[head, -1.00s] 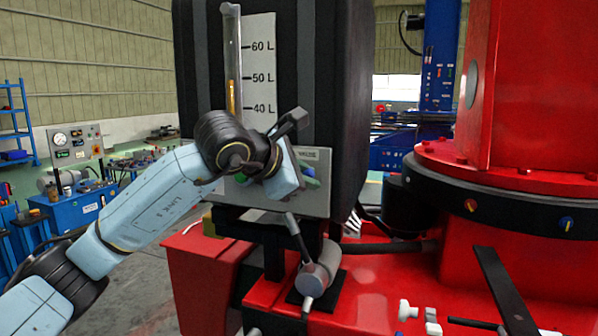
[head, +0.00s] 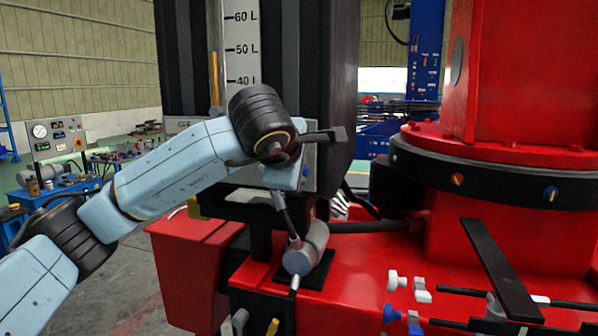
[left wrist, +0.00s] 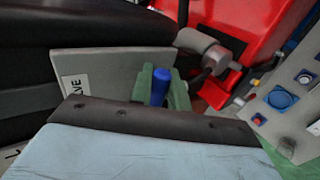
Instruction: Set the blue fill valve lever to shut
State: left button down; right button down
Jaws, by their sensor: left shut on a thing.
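The blue fill valve lever (left wrist: 161,87) stands between the green fingers of my left gripper (left wrist: 163,90) in the left wrist view. The gripper is shut on it. The lever is in front of a grey valve plate (left wrist: 112,73) with a partly visible white label. In the head view my own wrist covers most of the lever and the fingers, so the lever's exact angle is hard to tell. The black tank (head: 325,70) carries a sight tube (head: 213,75) with an orange column reaching near the 50 L mark. My right gripper is out of view.
A grey cylindrical fitting (head: 306,250) with a hose stands on the red base (head: 370,275) below the plate. The red crane column (head: 520,90) rises at the right. A blue bench with a gauge panel (head: 57,137) stands at the far left.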

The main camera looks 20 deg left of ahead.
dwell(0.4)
pick_arm(q)
jog(key=c, duration=1.7)
grip_release()
jog(key=b+v, duration=0.2)
jog(key=v, duration=1.1)
jog(key=shift+s+d+b, duration=0.1)
jog(key=shift+s+b, duration=0.1)
jog(key=shift+b, duration=0.15)
